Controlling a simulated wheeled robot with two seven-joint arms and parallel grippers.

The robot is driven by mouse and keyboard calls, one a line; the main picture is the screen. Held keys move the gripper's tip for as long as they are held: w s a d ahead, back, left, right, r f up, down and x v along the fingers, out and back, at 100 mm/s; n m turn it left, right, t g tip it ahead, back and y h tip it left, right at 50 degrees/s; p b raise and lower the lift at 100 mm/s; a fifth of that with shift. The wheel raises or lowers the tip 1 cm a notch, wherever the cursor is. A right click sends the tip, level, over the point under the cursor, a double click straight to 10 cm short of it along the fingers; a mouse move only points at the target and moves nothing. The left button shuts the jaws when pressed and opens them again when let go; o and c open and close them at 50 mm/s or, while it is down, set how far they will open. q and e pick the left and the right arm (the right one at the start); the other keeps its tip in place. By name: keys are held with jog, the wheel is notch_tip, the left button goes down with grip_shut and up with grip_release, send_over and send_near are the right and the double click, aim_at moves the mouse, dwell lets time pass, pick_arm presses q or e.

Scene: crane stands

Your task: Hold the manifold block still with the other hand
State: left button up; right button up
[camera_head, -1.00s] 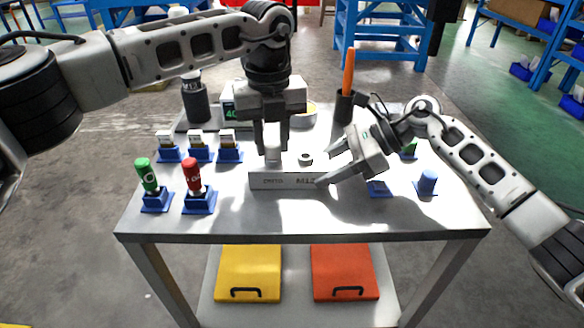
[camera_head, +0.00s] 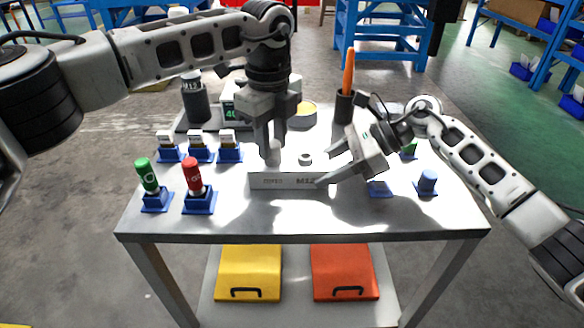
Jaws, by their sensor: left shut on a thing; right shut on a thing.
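The grey manifold block (camera_head: 286,181) lies on the metal table, with printed lettering on its front face and a round dark-centred port (camera_head: 305,159) on top. My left gripper (camera_head: 271,150) points down over the block's left part, shut on a small pale cylindrical piece (camera_head: 273,156) that stands at the block's top. Whether that piece is seated in the block is hard to tell. My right gripper (camera_head: 334,168) comes in from the right and is shut on the block's right end, one finger at its front and one behind.
Green (camera_head: 148,176) and red (camera_head: 193,175) bottles stand in blue holders at the left, with several white-topped parts (camera_head: 197,140) behind them. A dark cylinder marked M12 (camera_head: 194,98) and a cup with an orange-handled tool (camera_head: 347,80) stand behind. Blue holders (camera_head: 427,183) sit right.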

pick_arm(q)
jog(key=n, duration=0.2)
jog(key=shift+r+n, duration=0.15)
jog(key=shift+n, duration=0.25)
jog(key=o, duration=1.1)
jog(key=shift+c, duration=0.6)
